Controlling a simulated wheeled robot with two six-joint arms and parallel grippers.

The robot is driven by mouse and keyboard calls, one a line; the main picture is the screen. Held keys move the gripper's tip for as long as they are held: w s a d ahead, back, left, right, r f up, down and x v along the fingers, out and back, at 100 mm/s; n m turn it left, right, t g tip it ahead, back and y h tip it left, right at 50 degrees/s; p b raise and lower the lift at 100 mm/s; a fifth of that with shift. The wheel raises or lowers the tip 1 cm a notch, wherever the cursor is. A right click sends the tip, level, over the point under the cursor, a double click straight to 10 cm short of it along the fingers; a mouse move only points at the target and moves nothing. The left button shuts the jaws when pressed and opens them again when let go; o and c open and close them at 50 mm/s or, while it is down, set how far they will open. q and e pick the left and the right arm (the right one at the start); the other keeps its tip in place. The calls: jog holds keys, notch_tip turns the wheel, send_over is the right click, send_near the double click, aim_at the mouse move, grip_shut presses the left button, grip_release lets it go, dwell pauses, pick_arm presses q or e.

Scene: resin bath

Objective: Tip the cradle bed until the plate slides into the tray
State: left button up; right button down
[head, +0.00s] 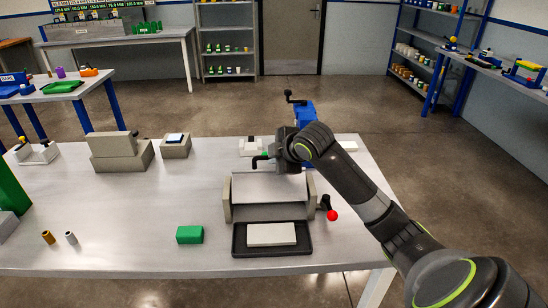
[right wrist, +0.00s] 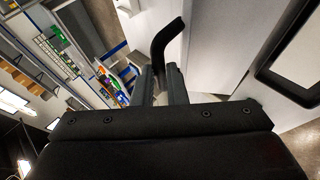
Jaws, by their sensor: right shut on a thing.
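The cradle bed (head: 268,187) is a pale panel between two grey side cheeks, and it appears tipped toward the front. The black tray (head: 240,246) lies directly in front of it. A white plate (head: 271,234) lies flat inside the tray. My right gripper (head: 272,158) is over the bed's back edge, shut on a black bent handle (head: 257,160). In the right wrist view the handle (right wrist: 168,38) rises from between the two fingers (right wrist: 162,84), and the tray's rim (right wrist: 262,72) shows at right. My left gripper is not in view.
A lever with a red knob (head: 332,215) sticks out at the cradle's right. A green block (head: 190,234) lies left of the tray. Grey stepped blocks (head: 115,150) stand at back left. A blue device with a crank (head: 304,112) is behind my right gripper. Table left of the cradle is mostly clear.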

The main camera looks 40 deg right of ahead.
jog(key=shift+s+a+r+n+t+h+b, duration=0.2)
jog(key=shift+s+a+t, duration=0.1)
jog(key=shift+s+t, duration=0.15)
jog(key=shift+s+a+r+n+t+h+b, duration=0.15)
jog(key=shift+s+a+t, duration=0.1)
jog(key=shift+s+t, duration=0.2)
jog(key=c, duration=1.5)
grip_release()
jog(key=shift+o, duration=0.2)
jog(key=shift+s, duration=0.1)
jog(key=p+v, duration=1.4)
jog(key=v, duration=0.3)
jog(key=shift+s, duration=0.2)
